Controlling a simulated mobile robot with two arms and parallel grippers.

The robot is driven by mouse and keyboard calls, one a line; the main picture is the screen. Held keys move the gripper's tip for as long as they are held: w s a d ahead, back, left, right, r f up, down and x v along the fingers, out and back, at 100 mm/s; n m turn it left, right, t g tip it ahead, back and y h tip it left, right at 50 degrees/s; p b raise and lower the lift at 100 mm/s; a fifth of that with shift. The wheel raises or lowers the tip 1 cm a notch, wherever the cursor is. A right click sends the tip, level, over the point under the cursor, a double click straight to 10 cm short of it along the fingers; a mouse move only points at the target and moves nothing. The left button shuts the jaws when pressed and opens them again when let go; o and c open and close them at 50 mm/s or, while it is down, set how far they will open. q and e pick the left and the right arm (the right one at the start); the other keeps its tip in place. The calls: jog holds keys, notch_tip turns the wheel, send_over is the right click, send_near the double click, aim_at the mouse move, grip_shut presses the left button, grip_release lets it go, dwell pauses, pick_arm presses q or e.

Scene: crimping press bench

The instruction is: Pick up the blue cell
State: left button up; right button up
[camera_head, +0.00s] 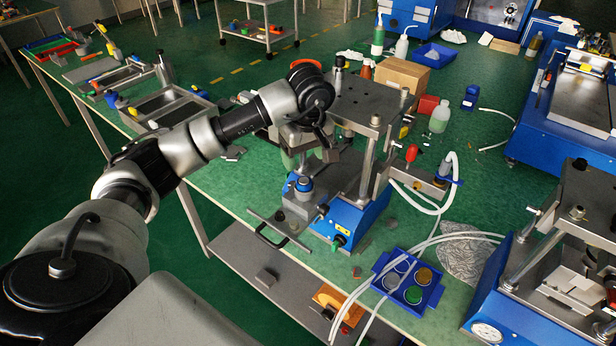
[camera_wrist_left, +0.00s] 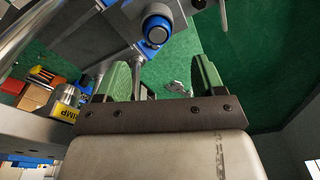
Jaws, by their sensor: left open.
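A round blue piece with a dark, shiny top (camera_head: 304,184), which looks like the blue cell, sits at the front left of the crimping press (camera_head: 352,215). It also shows in the left wrist view as a blue ring with a dark centre (camera_wrist_left: 156,29). My left gripper (camera_head: 303,157) is above and just behind it, beside the press column. In the left wrist view its two green fingers (camera_wrist_left: 162,78) are apart with nothing held between them; the blue piece lies beyond the fingertips. My right gripper is not in view.
A blue tray (camera_head: 378,268) with several round cells, including brown and green ones, lies right of the press. White hoses (camera_head: 440,208) curve across the bench. A second press (camera_head: 550,290) stands at right. Open metal trays (camera_head: 168,105) lie at left.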

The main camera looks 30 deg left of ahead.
aim_at(304, 181)
pick_arm(q)
jog(key=shift+s+a+f, duration=0.1)
jog(key=shift+s+f, duration=0.15)
jog(key=shift+f, duration=0.7)
jog(key=shift+w+f+p, duration=0.15)
jog(key=shift+f+p, duration=0.15)
jog(key=shift+f, duration=0.05)
jog(key=f+p, duration=0.1)
jog(key=f, duration=0.2)
jog(key=f+p, duration=0.1)
jog(key=shift+w+f+p, duration=0.15)
jog(key=shift+w+p, duration=0.15)
jog(key=shift+p, duration=0.05)
jog(key=shift+a+f, duration=0.15)
jog(key=shift+f, duration=0.15)
jog(key=shift+w+f, duration=0.1)
jog(key=shift+f, duration=0.05)
jog(key=shift+c, duration=0.2)
jog(key=c, duration=0.5)
grip_shut()
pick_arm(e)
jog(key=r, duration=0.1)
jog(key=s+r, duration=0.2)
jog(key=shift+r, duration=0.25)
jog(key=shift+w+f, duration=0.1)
